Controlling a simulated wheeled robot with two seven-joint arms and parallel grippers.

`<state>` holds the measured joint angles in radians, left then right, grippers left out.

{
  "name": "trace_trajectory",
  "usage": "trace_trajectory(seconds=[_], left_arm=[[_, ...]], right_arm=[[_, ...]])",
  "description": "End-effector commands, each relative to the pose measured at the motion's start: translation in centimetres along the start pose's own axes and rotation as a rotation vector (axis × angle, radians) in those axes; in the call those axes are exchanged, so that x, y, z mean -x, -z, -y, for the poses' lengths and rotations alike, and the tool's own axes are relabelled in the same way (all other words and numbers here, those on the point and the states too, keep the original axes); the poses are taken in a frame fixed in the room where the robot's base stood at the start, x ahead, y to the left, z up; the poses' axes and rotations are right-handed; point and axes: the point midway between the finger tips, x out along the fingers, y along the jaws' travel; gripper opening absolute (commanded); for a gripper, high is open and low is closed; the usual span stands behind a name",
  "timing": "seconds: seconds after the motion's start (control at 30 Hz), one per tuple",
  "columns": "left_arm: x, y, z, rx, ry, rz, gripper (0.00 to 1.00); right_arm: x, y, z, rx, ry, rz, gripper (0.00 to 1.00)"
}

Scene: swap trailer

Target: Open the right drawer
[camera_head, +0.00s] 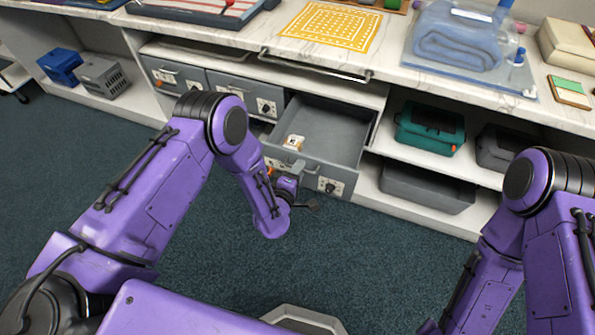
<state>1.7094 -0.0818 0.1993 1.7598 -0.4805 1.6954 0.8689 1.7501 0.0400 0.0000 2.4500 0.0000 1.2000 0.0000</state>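The right drawer (333,120) is a grey drawer under the counter, pulled well out, and its inside shows. A small pale block with a dark mark (293,142) lies inside near its front left. Its front panel (338,184) has a pale label with a dark knob-like mark. My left gripper (284,172) is at the left part of this front panel, partly hidden by my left wrist. I cannot tell whether its fingers are closed on the handle. My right arm shows at the lower right, and its gripper is out of view.
Two shut grey drawers (243,92) are to the left. A teal case (430,128) and grey bins (425,187) sit on shelves at right. Blue and grey baskets (102,77) are at far left. Folded blue cloth (458,38) lies on the counter. Carpet in front is clear.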

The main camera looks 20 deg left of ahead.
Motion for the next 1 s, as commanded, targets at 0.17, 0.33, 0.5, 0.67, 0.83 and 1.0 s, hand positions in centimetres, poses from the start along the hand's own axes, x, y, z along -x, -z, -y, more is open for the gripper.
trace_trajectory(seconds=[0.17, 0.33, 0.5, 0.67, 0.83, 1.0], left_arm=[[0.0, 0.0, 0.0, 0.000, 0.001, 0.001, 0.36], [0.7, 0.0, 0.1, 0.001, 0.002, 0.002, 0.36], [4.2, -0.1, 0.1, 0.000, 0.004, 0.004, 0.36], [8.0, 0.0, 0.1, -0.001, 0.003, 0.003, 0.36], [10.2, 0.0, 0.1, -0.001, 0.002, 0.002, 0.36], [10.6, 0.0, 0.0, 0.001, 0.000, 0.000, 0.36]], right_arm=[[0.0, 0.0, 0.0, 0.000, 0.000, 0.000, 0.43], [0.0, 0.0, 0.0, 0.000, 0.000, 0.000, 0.43], [-0.1, -0.1, 0.0, 0.000, 0.000, 0.000, 0.43], [-0.3, -0.1, 0.0, 0.000, 0.000, 0.000, 0.43], [-0.4, -0.2, 0.0, 0.000, 0.000, 0.000, 0.43], [-0.4, -0.2, 0.0, 0.000, 0.000, 0.000, 0.43]])
